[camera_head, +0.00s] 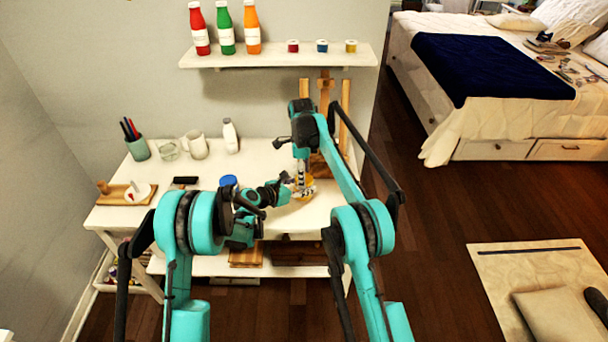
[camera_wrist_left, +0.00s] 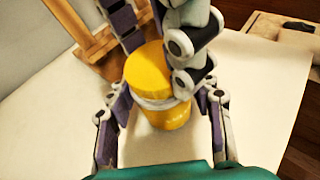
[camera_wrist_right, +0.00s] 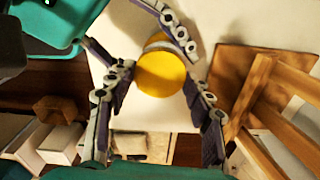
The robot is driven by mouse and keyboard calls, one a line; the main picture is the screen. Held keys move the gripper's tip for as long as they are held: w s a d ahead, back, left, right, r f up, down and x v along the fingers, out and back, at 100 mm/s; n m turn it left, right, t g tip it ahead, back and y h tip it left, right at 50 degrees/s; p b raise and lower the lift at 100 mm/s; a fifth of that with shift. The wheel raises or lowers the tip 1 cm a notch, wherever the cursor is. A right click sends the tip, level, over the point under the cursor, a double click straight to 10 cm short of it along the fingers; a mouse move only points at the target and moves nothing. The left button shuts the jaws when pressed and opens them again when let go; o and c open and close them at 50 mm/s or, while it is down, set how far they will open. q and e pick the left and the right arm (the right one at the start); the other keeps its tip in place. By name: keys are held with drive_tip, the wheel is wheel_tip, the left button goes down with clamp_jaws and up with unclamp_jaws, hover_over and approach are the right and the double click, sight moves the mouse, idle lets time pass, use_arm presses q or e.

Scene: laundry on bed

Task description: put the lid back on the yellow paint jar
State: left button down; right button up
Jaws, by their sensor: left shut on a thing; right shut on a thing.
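The yellow paint jar (camera_wrist_left: 172,116) stands upright on the white desk, with a whitish band near its top. Its yellow lid (camera_wrist_left: 148,72) sits over the mouth in the left wrist view; I cannot tell whether it is fully seated. The lid's round top (camera_wrist_right: 161,74) shows in the right wrist view. My left gripper (camera_head: 289,190) comes in low from the left and is shut around the jar's sides. My right gripper (camera_head: 301,177) reaches down from above and is shut on the lid. In the head view the grippers hide much of the jar.
A wooden easel (camera_head: 326,97) stands behind the jar. A blue-topped jar (camera_head: 228,181), white mug (camera_head: 196,145), glass (camera_head: 168,150), white bottle (camera_head: 230,136) and pen cup (camera_head: 138,149) stand to the left on the desk (camera_head: 262,155). A shelf (camera_head: 280,58) with bottles hangs above.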

drive_tip(key=shift+a+f, duration=0.2)
drive_tip(key=shift+f, duration=0.25)
drive_tip(key=shift+o, duration=0.3)
drive_tip(key=shift+w+a+f, duration=0.15)
drive_tip(key=shift+f, duration=0.1)
drive_tip(key=shift+c, duration=0.2)
drive_tip(key=m, duration=0.5)
drive_tip(key=shift+r, duration=0.1)
drive_tip(key=m, duration=0.5)
drive_tip(key=shift+d, duration=0.2)
drive_tip(key=shift+c, duration=0.3)
drive_tip(key=o, duration=1)
